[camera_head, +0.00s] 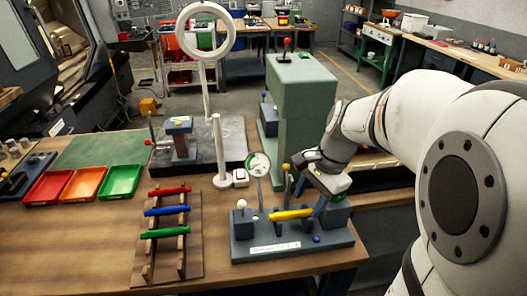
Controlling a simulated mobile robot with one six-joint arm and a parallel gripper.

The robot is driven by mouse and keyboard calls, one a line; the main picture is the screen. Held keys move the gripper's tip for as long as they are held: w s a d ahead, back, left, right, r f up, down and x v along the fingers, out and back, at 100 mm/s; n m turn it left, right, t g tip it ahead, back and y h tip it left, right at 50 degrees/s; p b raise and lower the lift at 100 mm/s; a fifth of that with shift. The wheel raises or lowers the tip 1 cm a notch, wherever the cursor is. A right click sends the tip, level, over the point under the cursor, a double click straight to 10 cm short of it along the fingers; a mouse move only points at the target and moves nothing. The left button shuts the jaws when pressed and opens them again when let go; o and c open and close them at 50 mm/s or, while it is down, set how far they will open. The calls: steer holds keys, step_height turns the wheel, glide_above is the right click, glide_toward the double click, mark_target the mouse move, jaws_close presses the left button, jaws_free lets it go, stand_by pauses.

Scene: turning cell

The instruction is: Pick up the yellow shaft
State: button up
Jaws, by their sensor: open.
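The yellow shaft (291,214) lies roughly level on a blue-grey bench fixture (290,247) with a white label on its front, near the table's right edge. My gripper (315,197) is open, just above and beside the right end of the yellow shaft, with its dark fingers pointing down. I cannot tell whether a finger touches the shaft. My wrist hides part of the fixture behind it.
A wooden rack (167,262) at left carries a red shaft (170,191), a blue shaft (166,211) and a green shaft (165,233). Red, orange and green trays (121,181) sit farther left.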

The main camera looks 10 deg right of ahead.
mark_target(295, 212)
steer(key=w+m, duration=0.1)
steer(key=w+d+f+m+y, duration=0.1)
steer(key=m, duration=0.1)
steer(key=w+m, duration=0.1)
steer(key=w, duration=0.1)
steer(key=shift+d+f+m, duration=0.2)
steer(key=shift+d+m, duration=0.1)
steer(key=shift+w+f+y, duration=0.15)
steer(key=shift+f+y, duration=0.05)
steer(key=shift+y, duration=0.1)
steer(key=shift+m, duration=0.3)
steer(key=p+x, duration=0.1)
steer(key=x, duration=0.6)
steer(key=shift+f, duration=0.25)
steer(key=shift+d, duration=0.1)
jaws_close()
